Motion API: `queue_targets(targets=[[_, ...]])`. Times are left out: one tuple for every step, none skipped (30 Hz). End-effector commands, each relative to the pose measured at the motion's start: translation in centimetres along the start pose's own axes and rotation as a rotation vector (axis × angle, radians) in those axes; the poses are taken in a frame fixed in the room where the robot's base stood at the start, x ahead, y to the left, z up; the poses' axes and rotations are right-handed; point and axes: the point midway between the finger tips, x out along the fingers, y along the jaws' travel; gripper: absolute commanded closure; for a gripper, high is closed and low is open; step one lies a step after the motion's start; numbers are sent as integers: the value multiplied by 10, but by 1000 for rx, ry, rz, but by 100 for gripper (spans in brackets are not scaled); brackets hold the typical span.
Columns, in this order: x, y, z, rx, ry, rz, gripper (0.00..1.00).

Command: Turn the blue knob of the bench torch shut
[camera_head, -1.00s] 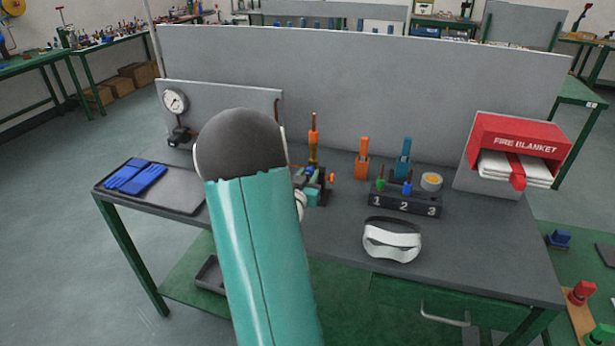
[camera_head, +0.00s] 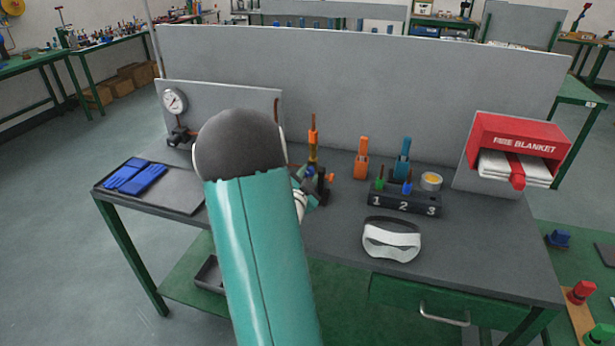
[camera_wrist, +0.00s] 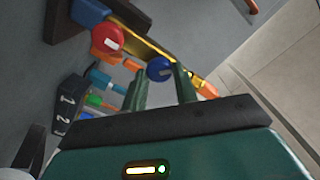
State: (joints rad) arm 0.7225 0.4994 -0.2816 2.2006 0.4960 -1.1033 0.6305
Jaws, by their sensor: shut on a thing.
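The bench torch has a brass-coloured body (camera_wrist: 150,45) in the wrist view, with an orange end at right. Its blue knob (camera_wrist: 159,67) sits low on the body, between the tips of my gripper (camera_wrist: 160,75). The two green fingers are shut on the blue knob. A red knob (camera_wrist: 107,39) with a white mark is further up the body, clear of the fingers. In the head view, the torch's upright orange and brass part (camera_head: 313,140) stands behind my gripper (camera_head: 315,182). My arm and wrist hide the knobs there.
A black block numbered 1 to 3 (camera_head: 404,203), a white visor (camera_head: 391,240) and a fire blanket box (camera_head: 520,135) are at right. Blue gloves (camera_head: 136,177) lie on a tray at left. A grey screen (camera_head: 350,85) stands behind the bench.

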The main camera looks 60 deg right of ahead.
Motion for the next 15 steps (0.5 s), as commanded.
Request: queue_targets(targets=[[0,0,0,44,-1,0,94],[0,1,0,73,0,0,94],[0,1,0,111,0,1,94],[0,1,0,139,0,1,94],[0,1,0,167,0,1,94],[0,1,0,206,0,1,94],[0,1,0,234,0,1,94],[-1,1,0,262,-1,1,94],[-1,1,0,301,-1,1,94],[-1,1,1,329,-1,1,94],[-1,1,1,358,-1,1,94],[-1,1,1,396,-1,1,94],[-1,2,1,424,-1,1,94],[-1,2,1,452,-1,1,94],[-1,2,1,488,-1,1,94]])
